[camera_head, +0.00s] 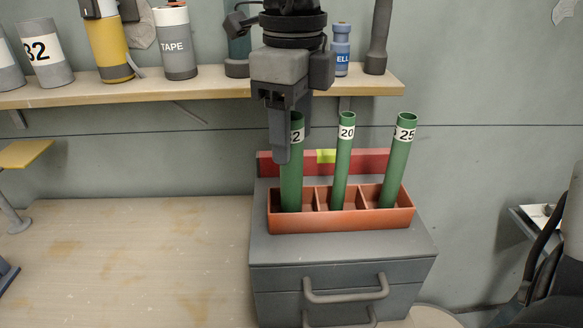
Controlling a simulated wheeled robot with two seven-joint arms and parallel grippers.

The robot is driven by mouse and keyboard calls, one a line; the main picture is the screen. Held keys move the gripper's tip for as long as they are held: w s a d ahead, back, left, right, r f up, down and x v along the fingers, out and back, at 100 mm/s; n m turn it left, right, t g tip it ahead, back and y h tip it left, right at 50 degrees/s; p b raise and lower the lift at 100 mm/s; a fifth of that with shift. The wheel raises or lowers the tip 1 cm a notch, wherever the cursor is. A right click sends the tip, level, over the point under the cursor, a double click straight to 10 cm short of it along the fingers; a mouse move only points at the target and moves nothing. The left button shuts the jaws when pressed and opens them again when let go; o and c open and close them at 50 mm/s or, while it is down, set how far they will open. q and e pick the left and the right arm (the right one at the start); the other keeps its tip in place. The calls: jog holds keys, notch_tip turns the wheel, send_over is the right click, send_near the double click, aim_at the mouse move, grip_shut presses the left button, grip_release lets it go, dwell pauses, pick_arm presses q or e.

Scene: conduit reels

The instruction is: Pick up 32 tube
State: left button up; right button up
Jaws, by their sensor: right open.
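A green tube (291,190) stands in the left compartment of an orange-brown tray (345,224). Its white label shows a "2"; the rest is hidden behind my gripper. My right gripper (290,140) comes down from above, open, with its near finger in front of the tube's upper part. Whether the tube is fully between the fingers or touching them I cannot tell. A green tube labelled 20 (342,165) stands in the middle compartment. Another labelled 25 (397,165) leans right in the right compartment. My left gripper is not in view.
The tray sits on a grey drawer cabinet (340,278), with a red strip (375,160) behind. Above, a wooden shelf (215,87) holds several canisters and bottles, including one marked 32 (47,55). The tabletop (130,255) at left is mostly clear.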

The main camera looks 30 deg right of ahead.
aim_at(291, 172)
notch_tip(291, 172, down, 4)
jog(key=shift+w+r, duration=0.15)
jog(key=shift+r, duration=0.1)
jog(key=c, duration=1.1)
jog(key=shift+o, duration=0.2)
